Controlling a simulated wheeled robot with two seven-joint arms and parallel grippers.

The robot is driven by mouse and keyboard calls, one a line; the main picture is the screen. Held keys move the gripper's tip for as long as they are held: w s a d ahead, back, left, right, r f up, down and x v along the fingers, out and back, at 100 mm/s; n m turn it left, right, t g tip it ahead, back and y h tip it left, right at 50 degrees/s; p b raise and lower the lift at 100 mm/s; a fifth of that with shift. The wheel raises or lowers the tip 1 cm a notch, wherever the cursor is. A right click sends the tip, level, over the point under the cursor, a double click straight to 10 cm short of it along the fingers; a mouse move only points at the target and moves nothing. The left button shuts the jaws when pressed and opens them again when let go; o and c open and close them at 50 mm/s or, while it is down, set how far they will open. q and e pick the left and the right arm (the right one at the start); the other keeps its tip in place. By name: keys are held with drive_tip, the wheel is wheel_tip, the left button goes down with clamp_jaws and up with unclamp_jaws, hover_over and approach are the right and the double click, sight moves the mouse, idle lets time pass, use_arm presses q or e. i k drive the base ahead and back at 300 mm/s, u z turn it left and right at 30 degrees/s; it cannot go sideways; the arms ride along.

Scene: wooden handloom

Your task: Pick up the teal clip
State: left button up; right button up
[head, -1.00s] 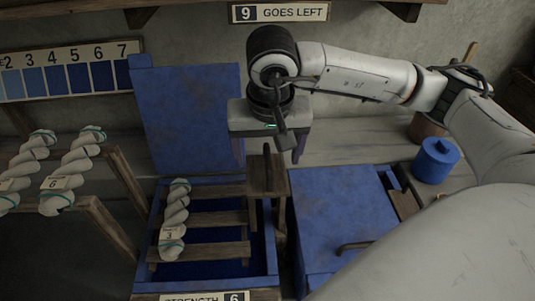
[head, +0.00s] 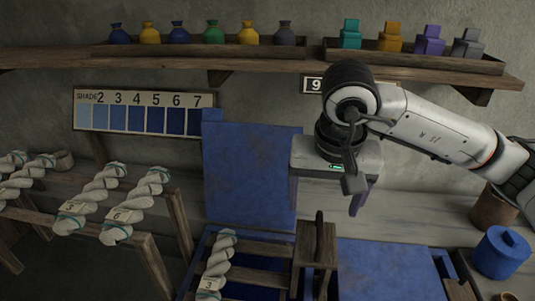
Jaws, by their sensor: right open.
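The teal clip (head: 350,36) is a small blocky piece with a narrower top. It stands at the left end of a wooden tray (head: 413,58) on the wall shelf, beside an orange clip (head: 390,39), a purple clip (head: 430,42) and a grey clip (head: 467,43). My right gripper (head: 326,196) is open and empty, its fingers pointing down. My left gripper is not in view.
The wooden shelf (head: 290,64) also holds several small coloured bags in a left tray (head: 205,49). A "9" sign (head: 317,85) below the shelf is partly hidden by my right arm. A blue lidded pot (head: 500,254) stands at right.

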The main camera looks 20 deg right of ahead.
sight(350, 38)
drive_tip(key=k, duration=1)
